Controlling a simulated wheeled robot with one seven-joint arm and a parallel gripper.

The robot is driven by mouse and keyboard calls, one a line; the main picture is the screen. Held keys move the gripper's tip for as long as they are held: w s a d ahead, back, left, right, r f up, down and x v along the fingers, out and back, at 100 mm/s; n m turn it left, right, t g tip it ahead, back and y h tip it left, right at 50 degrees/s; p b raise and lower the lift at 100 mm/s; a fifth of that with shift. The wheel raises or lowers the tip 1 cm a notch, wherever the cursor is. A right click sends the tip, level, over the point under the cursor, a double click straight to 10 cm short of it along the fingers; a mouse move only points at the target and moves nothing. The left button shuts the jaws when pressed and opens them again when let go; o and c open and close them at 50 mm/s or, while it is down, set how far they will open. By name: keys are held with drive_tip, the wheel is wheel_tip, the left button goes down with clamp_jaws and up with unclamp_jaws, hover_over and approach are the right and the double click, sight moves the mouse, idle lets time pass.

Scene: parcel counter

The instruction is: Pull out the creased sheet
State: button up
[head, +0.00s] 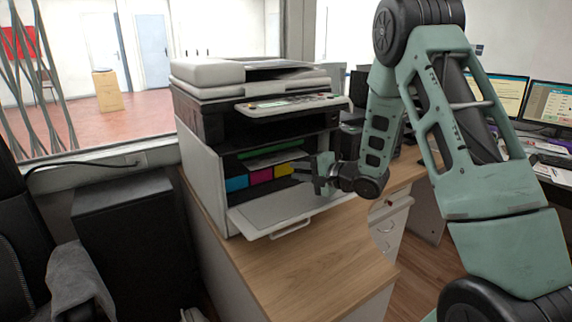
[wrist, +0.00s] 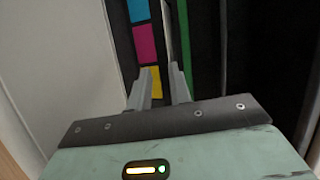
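The printer (head: 205,160) stands on the counter with its front panel (head: 285,207) folded down. Inside, a pale strip, likely an edge of the creased sheet (head: 272,159), lies between a green bar (head: 270,149) and the coloured cartridges (head: 260,176). In the wrist view the pale strip (wrist: 168,25) runs between the cartridges (wrist: 145,42) and the green bar (wrist: 186,40). Creases cannot be made out. My gripper (head: 308,171) is at the right of the opening, its fingers (wrist: 162,72) apart. The strip's near end lies by the fingertips; I see no grip on it.
The wooden counter (head: 290,275) is clear in front of the printer. The lowered panel juts out below my gripper. Monitors (head: 497,95) stand at the right. A black cabinet (head: 135,240) stands at the left.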

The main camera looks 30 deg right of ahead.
sight(282, 161)
drive_tip(key=shift+w+a+p, duration=0.1)
drive_tip(key=shift+w+p, duration=0.55)
drive_tip(key=shift+w, duration=3.1)
clamp_jaws()
